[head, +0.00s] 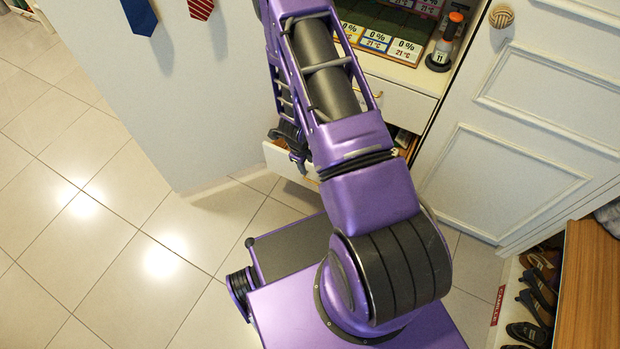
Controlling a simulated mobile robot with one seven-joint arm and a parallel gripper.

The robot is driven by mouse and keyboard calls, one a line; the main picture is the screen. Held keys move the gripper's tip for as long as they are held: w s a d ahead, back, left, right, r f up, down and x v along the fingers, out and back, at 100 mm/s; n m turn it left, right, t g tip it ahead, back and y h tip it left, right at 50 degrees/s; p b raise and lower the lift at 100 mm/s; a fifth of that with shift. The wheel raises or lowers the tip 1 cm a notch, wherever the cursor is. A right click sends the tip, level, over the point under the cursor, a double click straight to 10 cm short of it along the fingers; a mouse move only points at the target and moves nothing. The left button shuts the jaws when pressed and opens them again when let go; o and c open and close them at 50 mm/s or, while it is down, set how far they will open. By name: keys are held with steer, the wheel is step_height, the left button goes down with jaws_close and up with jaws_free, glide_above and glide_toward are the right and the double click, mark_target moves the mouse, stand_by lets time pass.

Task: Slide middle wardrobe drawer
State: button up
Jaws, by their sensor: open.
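The white wardrobe stands at the top centre of the head view, behind my purple arm. One white drawer (283,163) is pulled out under a closed upper drawer front (398,103). Its left front corner shows left of my arm, and part of its inside shows to the right. My arm hides most of it, and I cannot tell whether it is the middle one. My gripper (298,157) is small and dark, open, at the drawer's front edge. I cannot tell whether it touches the drawer.
A panelled white door (530,120) with a round knob (501,16) stands at right. A shelf above the drawers holds a weather display (377,42) and an orange-capped bottle (446,45). Shoes (538,300) sit in a cubby at lower right. Tiled floor (90,210) is clear at left.

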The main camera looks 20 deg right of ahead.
steer(key=b, duration=0.2)
glide_toward(310, 178)
step_height(310, 178, down, 3)
steer(key=s, duration=0.2)
steer(key=shift+s, duration=0.25)
jaws_close()
stand_by(1.0)
